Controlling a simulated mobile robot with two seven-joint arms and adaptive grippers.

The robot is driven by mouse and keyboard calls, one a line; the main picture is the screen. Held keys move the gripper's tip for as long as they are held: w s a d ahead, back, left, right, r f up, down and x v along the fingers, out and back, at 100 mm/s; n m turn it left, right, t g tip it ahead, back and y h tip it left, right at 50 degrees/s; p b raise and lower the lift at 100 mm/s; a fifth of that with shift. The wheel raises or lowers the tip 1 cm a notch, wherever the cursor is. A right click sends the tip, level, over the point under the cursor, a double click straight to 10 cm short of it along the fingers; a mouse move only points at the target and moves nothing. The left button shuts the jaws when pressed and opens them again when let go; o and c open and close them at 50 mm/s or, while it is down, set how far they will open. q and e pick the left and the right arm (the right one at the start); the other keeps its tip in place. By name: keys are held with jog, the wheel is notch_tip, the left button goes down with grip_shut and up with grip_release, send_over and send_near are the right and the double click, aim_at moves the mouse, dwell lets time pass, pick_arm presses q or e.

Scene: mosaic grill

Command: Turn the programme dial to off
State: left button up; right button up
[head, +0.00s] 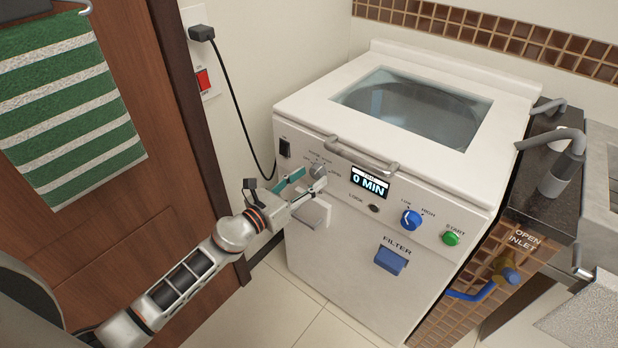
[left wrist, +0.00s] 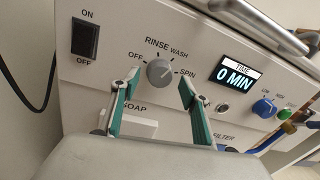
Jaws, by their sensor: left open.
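The programme dial (head: 318,170) is a grey round knob on the left of the white washing machine's front panel. In the left wrist view the dial (left wrist: 160,73) has OFF, RINSE, WASH and SPIN printed around it. I cannot tell for sure which label its pointer faces. My left gripper (head: 314,179) is open in front of the dial. In the left wrist view its two teal-padded fingers (left wrist: 158,82) reach up on either side of the dial's lower part, with nothing held. Contact with the dial is not clear. My right gripper is not in view.
The black on/off switch (left wrist: 86,38) is left of the dial, and the soap drawer (left wrist: 136,125) is below. The display (head: 370,184) reads 0 MIN. A lid handle (head: 362,156) juts out above. A blue knob (head: 411,220) and green button (head: 450,238) are to the right.

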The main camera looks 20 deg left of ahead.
pick_arm(q)
jog(key=shift+w+d, duration=0.15)
jog(key=shift+w, duration=0.2)
jog(key=c, duration=1)
jog(key=shift+c, duration=0.5)
